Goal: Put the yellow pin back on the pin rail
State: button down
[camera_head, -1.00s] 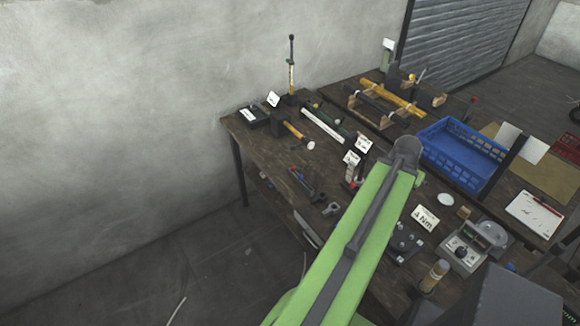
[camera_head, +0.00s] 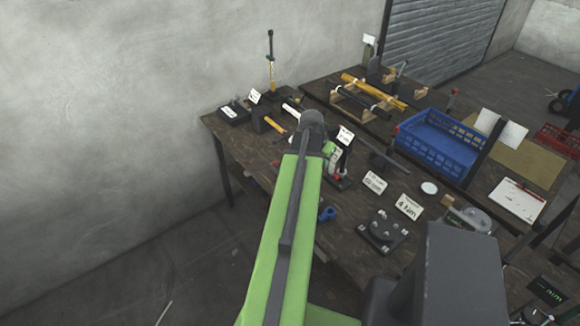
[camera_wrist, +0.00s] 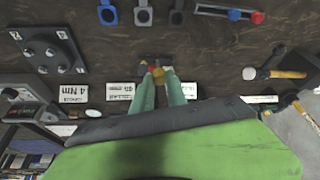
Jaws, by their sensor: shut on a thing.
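My gripper (camera_wrist: 160,75) is shut in the wrist view, with two pale green fingers reaching up the middle of the picture. A small yellow piece (camera_wrist: 164,73) shows between the fingertips, which fits the yellow pin; most of it is hidden. A red spot and a dark base lie right beside it, and I cannot tell whether they touch it. A narrow grey-blue bar with a red end (camera_wrist: 257,17) lies at the top right; it may be the pin rail. In the head view my arm covers the gripper and the pin.
A black plate with several studs (camera_wrist: 47,50), a 4 Nm sign (camera_head: 408,206) and a hammer (camera_wrist: 278,73) lie around the gripper. A blue socket-like part (camera_head: 327,214) lies beside my arm. A blue crate (camera_head: 440,145) stands farther right. Bare bench shows between these.

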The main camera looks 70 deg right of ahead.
jog(key=w+d+f+b, duration=0.1)
jog(key=w+f, duration=0.3)
jog(key=w, duration=0.8)
jog(key=shift+w+b, duration=0.25)
jog(key=shift+b, duration=0.55)
notch_tip(320, 180, down, 6)
jog(key=b, duration=0.6)
jog(key=shift+s+d+r, duration=0.1)
jog(key=shift+r, duration=0.05)
jog(key=shift+f+b, duration=2)
jog(key=shift+f, duration=0.05)
jog(key=c, duration=1.3)
grip_release()
jog(key=shift+o, duration=0.2)
jog(key=shift+r, duration=0.1)
jog(key=p+v, duration=1.6)
jog(key=v, duration=0.1)
jog(key=shift+a, duration=0.3)
